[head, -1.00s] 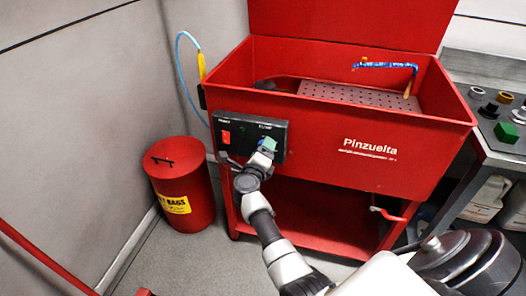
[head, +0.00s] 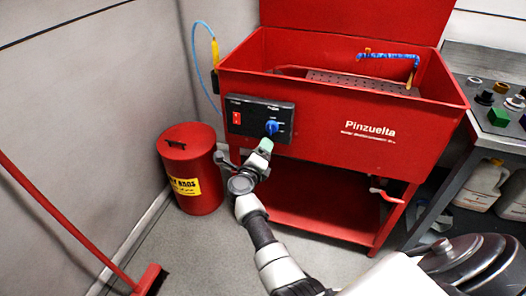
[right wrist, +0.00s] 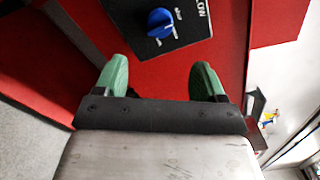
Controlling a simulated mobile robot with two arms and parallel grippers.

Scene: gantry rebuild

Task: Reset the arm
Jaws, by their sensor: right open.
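My right arm reaches up from the bottom right of the head view. Its gripper (head: 264,147) has green fingertips and is just below the control panel (head: 259,118) of the red parts washer. In the right wrist view the gripper (right wrist: 160,78) is open, its two green fingers wide apart with nothing between them. The blue knob (head: 271,127) on the black panel is beyond the fingertips, apart from them; it also shows in the right wrist view (right wrist: 160,22). My left gripper is not in view.
The red washer basin (head: 345,130) fills the middle. A red bin (head: 190,170) with a yellow label stands left of it. A red broom (head: 150,280) is at lower left. A side bench (head: 500,140) with small coloured parts is at right. Grey floor is clear between bin and broom.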

